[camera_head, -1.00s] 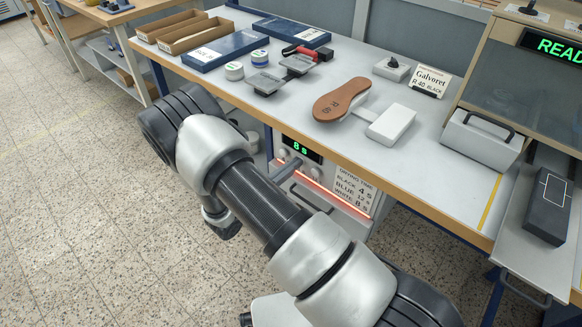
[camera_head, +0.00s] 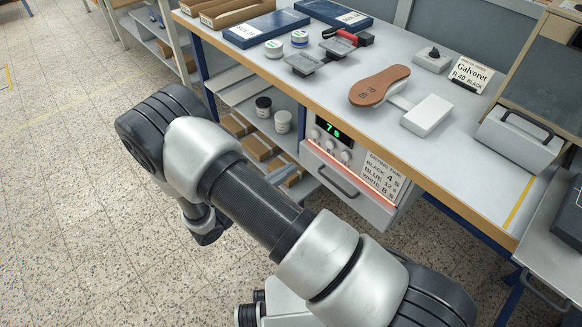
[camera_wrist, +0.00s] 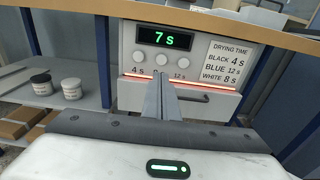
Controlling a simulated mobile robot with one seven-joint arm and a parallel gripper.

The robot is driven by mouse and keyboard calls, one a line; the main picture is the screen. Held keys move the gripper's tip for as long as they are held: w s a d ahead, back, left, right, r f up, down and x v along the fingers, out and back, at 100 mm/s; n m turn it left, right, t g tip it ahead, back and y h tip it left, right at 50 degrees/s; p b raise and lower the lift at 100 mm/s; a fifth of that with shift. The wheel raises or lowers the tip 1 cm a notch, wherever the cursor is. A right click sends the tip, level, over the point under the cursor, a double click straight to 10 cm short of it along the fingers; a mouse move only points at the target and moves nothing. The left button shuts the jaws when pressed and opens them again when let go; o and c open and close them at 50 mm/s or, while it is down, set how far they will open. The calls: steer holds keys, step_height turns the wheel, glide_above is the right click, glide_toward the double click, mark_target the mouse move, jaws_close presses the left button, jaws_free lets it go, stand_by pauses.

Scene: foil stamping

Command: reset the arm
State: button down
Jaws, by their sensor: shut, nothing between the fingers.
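My arm (camera_head: 262,205) crosses the head view in front of the bench, bent, with its elbow at the left. In the wrist view my gripper (camera_wrist: 161,78) is shut and empty, its two grey fingers together. The fingers point at the front of the drying unit (camera_wrist: 136,55) under the bench top. I cannot tell whether they touch it. The unit's green display (camera_wrist: 165,38) reads 7 s, with a red-orange glowing strip below the knobs. In the head view most of my gripper is hidden behind the arm.
The bench (camera_head: 470,170) carries a brown sole (camera_head: 380,86) on a grey stand, blue boxes (camera_head: 267,28), small jars and a red-handled tool (camera_head: 342,35). A grey handled box (camera_head: 520,140) stands at the right. Shelf jars (camera_head: 283,121) sit left of the unit. Floor at left is clear.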

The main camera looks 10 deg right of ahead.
steer(key=shift+r, duration=0.1)
stand_by(0.3)
steer(key=s+d+r+m+g+y, duration=0.55)
steer(key=s+r+m, duration=0.25)
steer(key=r+m, duration=0.3)
steer(key=s+d+r+m+g+y, duration=0.45)
steer(key=s+d+r+m, duration=0.2)
steer(key=r+m, duration=0.4)
steer(key=s+a+r+m+t+y+p, duration=0.1)
steer(key=s+r+m+t+y+p, duration=0.1)
steer(key=r+p, duration=0.8)
steer(key=s+a+r+m+t+y+p, duration=0.1)
steer(key=s+a+r+t+y+p, duration=0.1)
steer(key=r+p, duration=0.8)
step_height(320, 180, up, 9)
steer(key=shift+s+r+m+t+p, duration=0.1)
steer(key=shift+s+m+t+p, duration=0.25)
steer(key=shift+t, duration=0.45)
stand_by(2.2)
